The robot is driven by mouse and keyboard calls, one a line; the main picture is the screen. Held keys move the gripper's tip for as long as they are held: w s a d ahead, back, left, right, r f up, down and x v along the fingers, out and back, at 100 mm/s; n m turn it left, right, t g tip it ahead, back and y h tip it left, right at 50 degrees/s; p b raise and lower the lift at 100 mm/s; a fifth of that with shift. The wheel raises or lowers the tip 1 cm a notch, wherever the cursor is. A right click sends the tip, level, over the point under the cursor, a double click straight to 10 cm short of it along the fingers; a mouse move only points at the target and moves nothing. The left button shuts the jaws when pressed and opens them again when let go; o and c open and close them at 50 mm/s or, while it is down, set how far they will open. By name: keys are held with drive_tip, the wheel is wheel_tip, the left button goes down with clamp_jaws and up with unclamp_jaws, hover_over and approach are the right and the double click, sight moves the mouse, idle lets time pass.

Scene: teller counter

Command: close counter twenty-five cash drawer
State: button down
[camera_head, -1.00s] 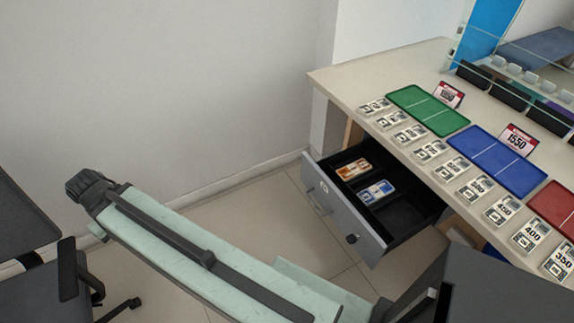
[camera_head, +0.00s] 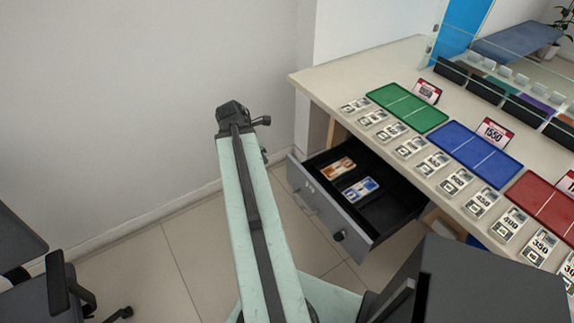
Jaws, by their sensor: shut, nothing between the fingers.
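The cash drawer (camera_head: 325,215) stands pulled out from under the counter (camera_head: 310,82), right of the picture's middle. Its front is grey, with a bar handle (camera_head: 305,201) and a dark round knob (camera_head: 340,236). Inside its black tray lie an orange bundle (camera_head: 337,168) and a blue bundle (camera_head: 361,189); the right part of the tray looks empty. My pale green arm rises from the bottom middle to a dark joint left of the drawer, apart from it in the picture. The fingers of my gripper do not show; the arm hides whatever is beyond that joint.
Green (camera_head: 407,107), blue (camera_head: 474,154) and red (camera_head: 545,205) mats and rows of price cards (camera_head: 457,181) cover the counter top. A dark chair (camera_head: 62,290) stands at the lower left. A plain wall is behind.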

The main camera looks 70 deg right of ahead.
drive_tip(key=s+d+f+b, duration=0.5)
drive_tip(key=d+f+b, duration=0.2)
drive_tip(key=f+b, duration=0.2)
drive_tip(key=shift+s+d+n, duration=0.3)
drive_tip(key=shift+s+d, duration=0.05)
idle(0.3)
